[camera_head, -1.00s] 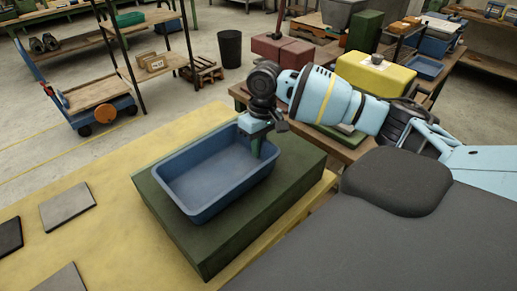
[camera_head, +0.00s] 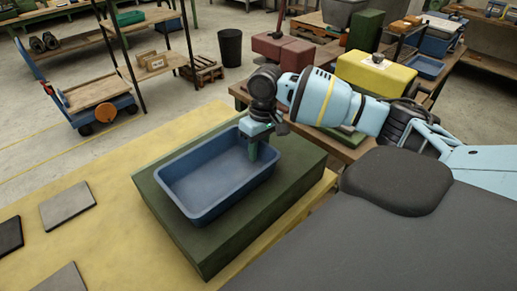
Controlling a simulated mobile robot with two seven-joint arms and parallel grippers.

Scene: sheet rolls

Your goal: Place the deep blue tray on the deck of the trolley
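The deep blue tray (camera_head: 205,182) lies upright and empty on a dark green block (camera_head: 225,228) on the yellow table. My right gripper (camera_head: 256,148) points down at the tray's far right rim. One finger shows against the inside of the tray wall; the other is hidden, so I cannot tell whether it grips the rim. The trolley (camera_head: 97,94) stands on the floor at the upper left, with a wooden deck, blue frame and handle and dark wheels. Its deck looks bare. My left gripper is not in view.
The yellow table (camera_head: 115,215) has several flat grey plates (camera_head: 67,206) at its left. A black bin (camera_head: 230,48) and a shelf rack with a cardboard box (camera_head: 153,63) stand beyond. A side table holding a yellow block (camera_head: 375,75) is behind my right arm.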

